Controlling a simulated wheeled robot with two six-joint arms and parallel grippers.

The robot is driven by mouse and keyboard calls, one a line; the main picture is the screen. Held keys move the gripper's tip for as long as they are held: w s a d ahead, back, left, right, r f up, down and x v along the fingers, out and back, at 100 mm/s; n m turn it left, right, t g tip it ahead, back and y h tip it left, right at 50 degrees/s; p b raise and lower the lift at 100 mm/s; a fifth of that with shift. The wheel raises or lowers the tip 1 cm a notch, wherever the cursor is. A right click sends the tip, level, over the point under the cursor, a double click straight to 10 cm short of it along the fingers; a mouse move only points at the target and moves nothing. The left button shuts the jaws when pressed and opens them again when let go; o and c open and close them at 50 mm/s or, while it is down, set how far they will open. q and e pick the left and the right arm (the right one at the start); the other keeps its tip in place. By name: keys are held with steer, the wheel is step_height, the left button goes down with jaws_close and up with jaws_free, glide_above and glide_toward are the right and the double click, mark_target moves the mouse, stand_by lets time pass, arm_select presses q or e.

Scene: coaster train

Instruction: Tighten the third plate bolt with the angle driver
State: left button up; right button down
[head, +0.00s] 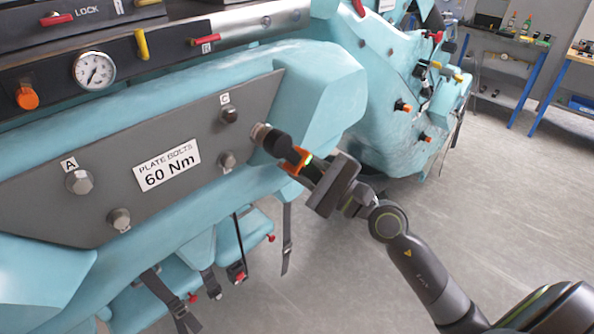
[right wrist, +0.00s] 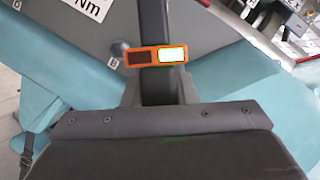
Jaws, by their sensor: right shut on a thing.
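The grey bolt plate (head: 190,125) on the teal train car bears a "PLATE BOLTS 60 Nm" label and several hex bolts. The bolt at label C (head: 228,115) is upper right and looks darker than bolt A (head: 79,183) at left. A lower right bolt (head: 227,160) and a lower left bolt (head: 119,219) also show. My right gripper (head: 312,170) is shut on the black angle driver (head: 277,143), also in the right wrist view (right wrist: 154,25). Its silver socket end is just right of bolt C, seemingly apart from it. The driver's orange-framed display (right wrist: 172,54) glows green on one half. My left gripper is out of view.
Above the plate are a pressure gauge (head: 94,71), an orange knob (head: 27,98) and coloured levers. Straps (head: 170,295) hang below the plate. Another teal car part (head: 400,80) stands behind my right arm. Open grey floor lies to the right, with workbenches (head: 515,45) at the back.

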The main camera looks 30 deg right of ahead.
steer(key=shift+w+a+r, duration=0.1)
steer(key=shift+w+a, duration=0.15)
steer(key=shift+w, duration=0.4)
steer(key=shift+w+a+r, duration=0.1)
steer(key=shift+w+a, duration=0.2)
steer(key=shift+w, duration=0.4)
steer(key=shift+w+a, duration=0.25)
steer(key=shift+w, duration=0.4)
steer(key=shift+w+a+r+b, duration=0.1)
steer(key=shift+w+a+b, duration=0.2)
steer(key=shift+w, duration=0.6)
steer(key=shift+w+a+b, duration=0.2)
steer(key=shift+w+a, duration=0.15)
steer(key=shift+w, duration=0.55)
stand_by(2.8)
steer(key=shift+s+d, duration=0.1)
steer(key=shift+s, duration=0.1)
steer(key=shift+s+d+p, duration=0.1)
steer(key=shift+s+d, duration=0.1)
steer(key=shift+s, duration=0.45)
steer(key=shift+s+d+p, duration=0.15)
steer(key=shift+s+d, duration=0.1)
steer(key=shift+s, duration=0.35)
steer(key=shift+s+d+p, duration=0.1)
steer(key=shift+s+d, duration=0.1)
steer(key=shift+s, duration=0.45)
